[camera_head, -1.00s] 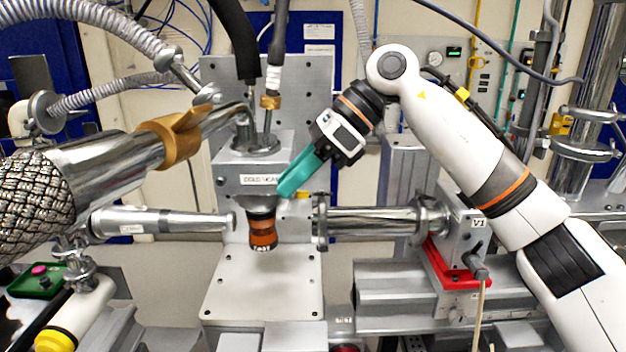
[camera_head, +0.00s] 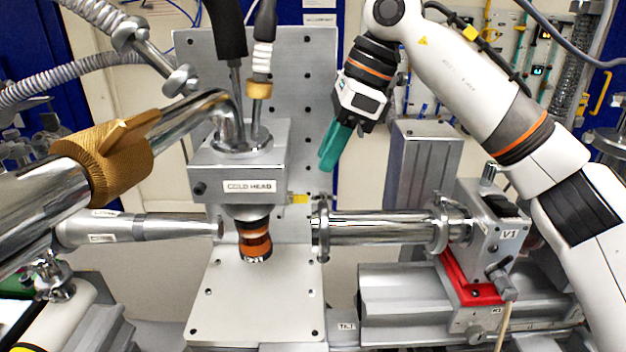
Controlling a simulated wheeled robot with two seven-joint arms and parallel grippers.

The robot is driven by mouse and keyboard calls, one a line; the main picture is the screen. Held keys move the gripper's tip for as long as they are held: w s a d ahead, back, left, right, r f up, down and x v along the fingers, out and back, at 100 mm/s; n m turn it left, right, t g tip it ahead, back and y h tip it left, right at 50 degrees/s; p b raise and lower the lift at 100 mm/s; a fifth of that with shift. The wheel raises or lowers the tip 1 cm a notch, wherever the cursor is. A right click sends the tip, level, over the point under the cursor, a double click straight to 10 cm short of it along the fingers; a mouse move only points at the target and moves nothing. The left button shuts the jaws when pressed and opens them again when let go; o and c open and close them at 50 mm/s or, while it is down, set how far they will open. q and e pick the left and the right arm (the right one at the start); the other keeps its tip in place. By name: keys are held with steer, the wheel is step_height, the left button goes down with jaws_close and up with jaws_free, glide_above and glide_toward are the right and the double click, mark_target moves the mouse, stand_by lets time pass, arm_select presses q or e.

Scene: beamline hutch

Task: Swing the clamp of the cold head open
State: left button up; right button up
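The cold head (camera_head: 215,170) is a grey metal block with a "COLD HEAD" label, in the middle of the head view. An orange-banded cylinder (camera_head: 255,240) hangs below it. A small yellow tab (camera_head: 299,198) sits at its lower right side. A ring-shaped flange or clamp (camera_head: 322,230) stands at the near end of the steel tube to the right; I cannot tell for sure which part is the cold head's clamp. My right gripper (camera_head: 328,162), with teal fingers pointing down, is right of the cold head and apart from it in the picture. Its finger gap is hidden. My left gripper is not in view.
The steel tube (camera_head: 375,227) runs right to the V1 valve block (camera_head: 490,230) on a red bracket (camera_head: 465,285). A pipe with a brass collar (camera_head: 90,165) crosses from the left. Hoses rise behind. The pale plate (camera_head: 230,305) below is clear.

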steer(key=x, duration=0.4)
steer(key=p+x, duration=0.1)
steer(key=x, duration=0.1)
steer(key=shift+w, duration=0.35)
steer(key=shift+s+a+f, duration=0.15)
steer(key=shift+a+f, duration=0.05)
steer(key=shift+f, duration=0.25)
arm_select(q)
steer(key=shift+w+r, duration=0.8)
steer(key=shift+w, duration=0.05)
arm_select(e)
steer(key=shift+f, duration=0.1)
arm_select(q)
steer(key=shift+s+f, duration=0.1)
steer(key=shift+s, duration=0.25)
arm_select(e)
jaws_close()
